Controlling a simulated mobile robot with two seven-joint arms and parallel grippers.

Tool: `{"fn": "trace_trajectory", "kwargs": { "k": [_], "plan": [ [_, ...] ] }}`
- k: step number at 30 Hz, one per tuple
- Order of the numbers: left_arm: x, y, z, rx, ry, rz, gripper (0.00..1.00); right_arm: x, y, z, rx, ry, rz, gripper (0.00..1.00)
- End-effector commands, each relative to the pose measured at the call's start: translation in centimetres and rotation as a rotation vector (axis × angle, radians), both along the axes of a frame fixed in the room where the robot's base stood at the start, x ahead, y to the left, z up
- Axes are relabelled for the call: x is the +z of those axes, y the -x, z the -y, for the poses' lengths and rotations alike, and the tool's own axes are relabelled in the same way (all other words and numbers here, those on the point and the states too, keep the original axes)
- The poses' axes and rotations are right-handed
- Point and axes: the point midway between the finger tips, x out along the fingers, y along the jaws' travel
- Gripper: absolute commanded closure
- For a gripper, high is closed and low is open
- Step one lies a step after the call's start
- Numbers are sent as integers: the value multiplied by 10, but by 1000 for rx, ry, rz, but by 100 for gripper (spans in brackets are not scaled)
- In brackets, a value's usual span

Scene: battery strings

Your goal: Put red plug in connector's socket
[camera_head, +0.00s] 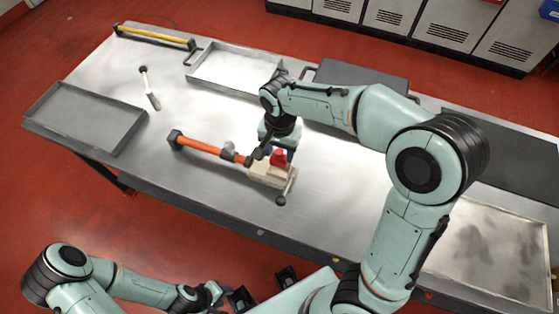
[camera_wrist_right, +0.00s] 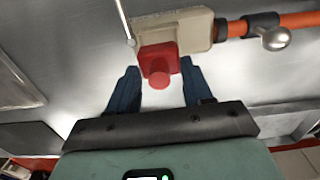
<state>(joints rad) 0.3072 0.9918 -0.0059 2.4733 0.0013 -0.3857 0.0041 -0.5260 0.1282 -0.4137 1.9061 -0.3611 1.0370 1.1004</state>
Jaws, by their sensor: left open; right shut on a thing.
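The red plug (camera_head: 279,157) is at the beige connector (camera_head: 262,174), which lies on the metal table with an orange cable (camera_head: 200,146) running off to the left. My right gripper (camera_wrist_right: 161,66) reaches down from above and is shut on the plug. In the right wrist view the red plug (camera_wrist_right: 159,62) sits between the blue fingers, against the beige connector (camera_wrist_right: 172,30). I cannot tell how deep it sits; the socket is hidden. My left gripper (camera_head: 263,288) is open and empty, low in front of the table.
A grey tray (camera_head: 120,140) is at the left and another tray (camera_head: 212,86) at the back. A yellow bar (camera_head: 154,36) lies at the far left edge. A small white-handled tool (camera_head: 151,91) lies between the trays. The table's front left is clear.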

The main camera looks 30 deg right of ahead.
Motion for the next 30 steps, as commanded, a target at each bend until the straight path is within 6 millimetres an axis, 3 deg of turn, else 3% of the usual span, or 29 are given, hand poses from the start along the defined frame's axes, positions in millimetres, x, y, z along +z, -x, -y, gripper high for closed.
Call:
{"fn": "trace_trajectory", "kwargs": {
  "k": [12, 26, 27, 28, 30],
  "plan": [
    [-8, 5, 0, 0, -1, -5, 57, -50, 0, 0, 0, 1, -1, 80],
    [-12, 6, 0, 0, 0, -7, 57, -58, 0, 0, 0, -1, 1, 80],
    [-11, 6, 0, 0, 0, -7, 57, -56, 0, 0, 0, 0, 1, 37],
    [-11, 6, 0, 0, 0, -7, 57, -56, 0, 0, 0, 0, 1, 27],
    [-11, 6, 0, 0, 0, -7, 57, -56, 0, 0, 0, 0, 1, 24]
  ]
}}
